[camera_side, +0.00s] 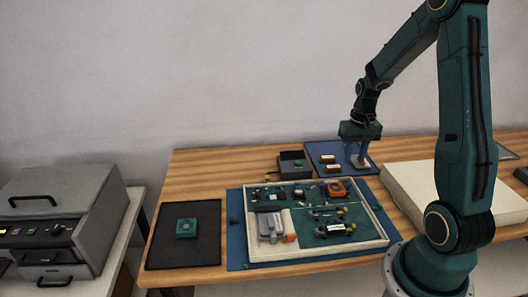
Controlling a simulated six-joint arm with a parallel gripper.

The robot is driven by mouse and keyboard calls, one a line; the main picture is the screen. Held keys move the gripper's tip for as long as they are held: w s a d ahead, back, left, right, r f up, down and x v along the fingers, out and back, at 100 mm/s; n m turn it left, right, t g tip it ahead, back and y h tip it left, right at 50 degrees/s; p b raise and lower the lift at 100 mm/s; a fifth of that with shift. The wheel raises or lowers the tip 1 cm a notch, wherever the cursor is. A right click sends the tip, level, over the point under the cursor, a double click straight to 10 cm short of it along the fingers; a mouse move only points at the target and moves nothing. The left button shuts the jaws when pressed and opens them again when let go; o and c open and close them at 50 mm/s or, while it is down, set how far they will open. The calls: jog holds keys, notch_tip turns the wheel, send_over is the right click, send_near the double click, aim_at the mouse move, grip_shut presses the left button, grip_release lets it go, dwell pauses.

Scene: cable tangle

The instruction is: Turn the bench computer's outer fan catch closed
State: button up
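The bench computer appears to be the pale-rimmed open case (384,241) with green boards and small parts, at the middle front of the table. An orange-red part with a dark round centre (336,188) sits at its back right; it may be the fan. The outer fan catch is too small to make out. My gripper (359,163) points down over the blue mat (318,148) behind the case, apart from the case. A small white-and-red piece (363,165) is at or just under its fingertips; I cannot tell whether the fingers hold it.
Two more white-and-red pieces (332,167) lie on the blue mat. A dark box (293,165) stands left of it. A black mat (183,251) with a green block (186,227) lies left. A large pale slab (415,187) lies right. A grey machine (62,225) stands far left.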

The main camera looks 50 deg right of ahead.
aim_at(349, 182)
jog(key=shift+f, duration=4.2)
grip_shut()
